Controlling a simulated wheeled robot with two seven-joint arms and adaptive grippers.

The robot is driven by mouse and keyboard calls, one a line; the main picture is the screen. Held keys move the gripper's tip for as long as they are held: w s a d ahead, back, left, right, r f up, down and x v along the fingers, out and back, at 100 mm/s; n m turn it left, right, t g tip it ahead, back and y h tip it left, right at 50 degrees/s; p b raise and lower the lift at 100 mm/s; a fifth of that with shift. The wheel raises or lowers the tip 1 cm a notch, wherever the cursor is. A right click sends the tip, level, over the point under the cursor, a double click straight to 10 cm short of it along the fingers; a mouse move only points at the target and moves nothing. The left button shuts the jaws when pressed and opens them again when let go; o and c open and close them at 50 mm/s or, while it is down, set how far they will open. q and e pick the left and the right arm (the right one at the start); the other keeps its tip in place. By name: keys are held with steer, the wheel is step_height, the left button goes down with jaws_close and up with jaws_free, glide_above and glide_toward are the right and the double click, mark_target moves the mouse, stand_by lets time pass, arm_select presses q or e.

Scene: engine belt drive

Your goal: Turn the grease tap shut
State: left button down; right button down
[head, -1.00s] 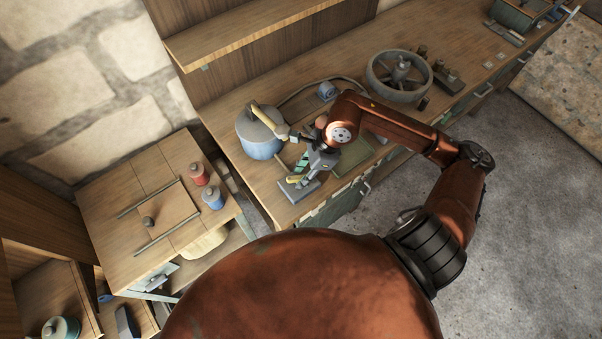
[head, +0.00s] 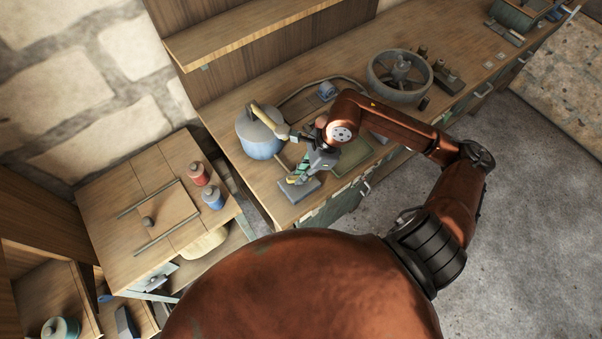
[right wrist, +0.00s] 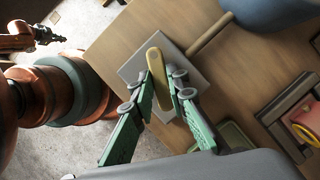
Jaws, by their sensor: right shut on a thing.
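The grease tap shows as a yellow lever (right wrist: 156,62) on a flat grey base (right wrist: 134,69) in the right wrist view. In the head view, its grey base (head: 305,191) lies near the front edge of the bench, with the lever mostly hidden by my gripper. My right gripper (head: 294,180) is down at the tap. In the right wrist view, its green fingers (right wrist: 166,88) stand on either side of the lever and are shut on it. My left gripper does not show in the head view.
A blue-grey pot (head: 261,147) stands left of the tap on the bench (head: 228,132). A spoked wheel (head: 399,94) lies further back. A green tray (head: 353,160) is right of the gripper. A side table (head: 110,192) holds red (head: 199,174) and blue (head: 213,199) containers.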

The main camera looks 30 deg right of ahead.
steer(key=shift+w+f+n+g+b, duration=0.15)
steer(key=shift+n+g+b, duration=0.15)
steer(key=shift+n+b, duration=0.7)
steer(key=shift+f+n+g+b, duration=0.1)
steer(key=shift+n+g+b, duration=0.2)
steer(key=shift+n+b, duration=0.65)
arm_select(q)
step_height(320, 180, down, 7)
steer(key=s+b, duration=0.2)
steer(key=b, duration=0.1)
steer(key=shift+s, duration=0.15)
arm_select(e)
steer(key=shift+r+n+g+y, duration=0.25)
steer(key=shift+n+g, duration=0.25)
steer(key=shift+n, duration=0.45)
steer(key=c, duration=1.9)
jaws_free()
steer(key=shift+r, duration=0.1)
steer(key=v, duration=1.1)
steer(key=shift+d+r, duration=0.2)
steer(key=shift+r, duration=0.15)
